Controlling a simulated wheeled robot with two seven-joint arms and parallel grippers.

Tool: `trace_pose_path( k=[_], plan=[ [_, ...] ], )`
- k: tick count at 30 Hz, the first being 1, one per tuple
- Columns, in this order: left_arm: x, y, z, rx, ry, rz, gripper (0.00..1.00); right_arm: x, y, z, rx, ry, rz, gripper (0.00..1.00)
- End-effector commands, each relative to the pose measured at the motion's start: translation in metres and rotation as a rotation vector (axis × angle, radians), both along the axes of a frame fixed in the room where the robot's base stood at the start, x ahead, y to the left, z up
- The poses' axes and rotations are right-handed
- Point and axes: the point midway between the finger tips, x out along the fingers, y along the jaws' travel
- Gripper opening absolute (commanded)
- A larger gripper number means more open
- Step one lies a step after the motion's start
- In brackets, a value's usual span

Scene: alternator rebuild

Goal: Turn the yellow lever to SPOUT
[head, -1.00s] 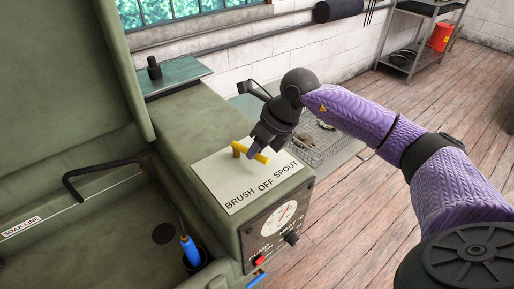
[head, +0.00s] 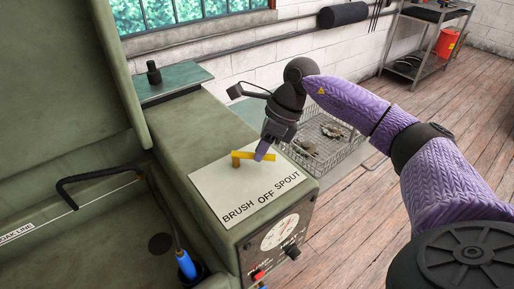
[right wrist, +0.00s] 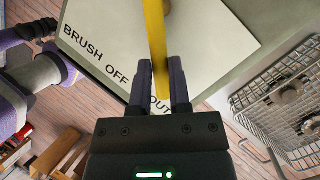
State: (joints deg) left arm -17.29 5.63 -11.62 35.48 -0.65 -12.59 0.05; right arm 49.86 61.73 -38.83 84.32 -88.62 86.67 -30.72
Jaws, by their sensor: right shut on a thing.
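The yellow lever (head: 254,156) stands on a post on the white label plate (head: 226,190) on top of the green machine. The plate reads BRUSH, OFF, SPOUT. My right gripper (head: 262,152) is shut on the lever's outer arm. In the head view the lever points right, on the SPOUT side of the plate. In the right wrist view the lever (right wrist: 156,45) runs down between the two fingers (right wrist: 161,88), and its line leads to the word SPOUT, partly hidden by a finger. My left gripper is not in view.
A wire basket (head: 325,140) with metal parts stands beyond the machine. A panel with a dial (head: 279,232) and a knob (head: 292,252) is on the machine's front. The washing basin with a black hose (head: 95,178) lies to the left, under a raised lid (head: 60,90).

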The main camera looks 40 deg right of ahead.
Motion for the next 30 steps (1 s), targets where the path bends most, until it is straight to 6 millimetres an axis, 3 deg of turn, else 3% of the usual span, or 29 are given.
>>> trace_pose_path(
  k=[11,12,17,25,30],
  plan=[
    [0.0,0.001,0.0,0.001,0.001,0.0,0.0,0.0,-0.001,0.001,-0.002,-0.002,0.002,0.0],
    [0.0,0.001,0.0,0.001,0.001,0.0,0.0,0.0,-0.001,0.001,-0.002,-0.002,0.002,0.27],
    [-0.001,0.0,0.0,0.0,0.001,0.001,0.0,0.0,-0.001,0.001,-0.001,-0.002,0.002,0.58],
    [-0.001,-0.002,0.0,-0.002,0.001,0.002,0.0,0.0,-0.001,0.002,-0.001,-0.001,0.001,0.58],
    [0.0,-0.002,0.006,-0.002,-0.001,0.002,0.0,-0.004,-0.015,0.033,-0.002,-0.006,-0.001,0.58]
  ],
)
